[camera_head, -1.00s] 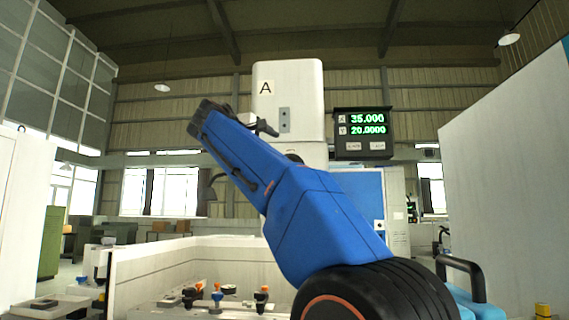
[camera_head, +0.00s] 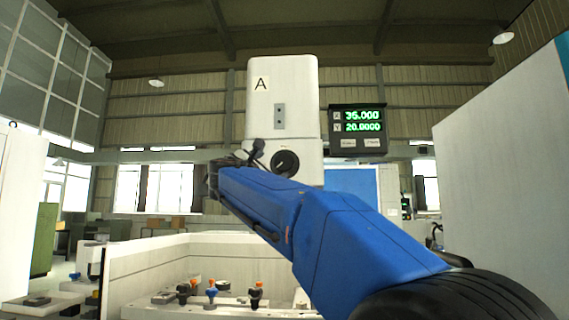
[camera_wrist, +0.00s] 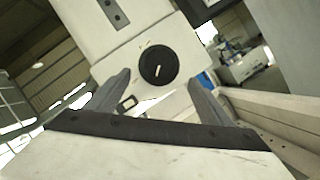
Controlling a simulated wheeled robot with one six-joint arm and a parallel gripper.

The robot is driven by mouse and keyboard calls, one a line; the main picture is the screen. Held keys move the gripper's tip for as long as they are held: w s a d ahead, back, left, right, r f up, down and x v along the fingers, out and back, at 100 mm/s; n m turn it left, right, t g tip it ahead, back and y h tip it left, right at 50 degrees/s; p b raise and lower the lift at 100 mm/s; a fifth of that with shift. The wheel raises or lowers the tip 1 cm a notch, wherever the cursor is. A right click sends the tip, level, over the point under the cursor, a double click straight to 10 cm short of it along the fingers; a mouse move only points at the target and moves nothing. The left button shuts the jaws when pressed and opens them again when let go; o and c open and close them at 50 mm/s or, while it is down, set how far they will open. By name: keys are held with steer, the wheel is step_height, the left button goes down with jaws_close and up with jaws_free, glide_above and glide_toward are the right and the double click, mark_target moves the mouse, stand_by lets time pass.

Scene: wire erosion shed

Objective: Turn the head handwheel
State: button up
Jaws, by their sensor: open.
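The head handwheel (camera_head: 285,163) is a round black knob with a white mark, low on the front of the white machine head (camera_head: 297,105) labelled A. In the wrist view the handwheel (camera_wrist: 159,64) is ahead of and between the open fingers of my gripper (camera_wrist: 164,83), with nothing held. A gap seems to remain between the fingertips and the wheel. In the head view my blue arm reaches up and left; my gripper (camera_head: 256,150) is partly hidden at its end, left of the wheel.
A dark readout box (camera_head: 358,130) with green digits, 35.000 or similar above 20.0000, is mounted right of the head. Below is a white-walled tank (camera_head: 150,262) with several clamps and orange-topped fixtures. A large pale panel (camera_head: 500,170) stands at the right.

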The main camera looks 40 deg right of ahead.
mark_target(283, 162)
steer(key=x, duration=1.3)
steer(key=shift+w+d, duration=0.15)
steer(key=shift+c, duration=0.3)
steer(key=c, duration=1)
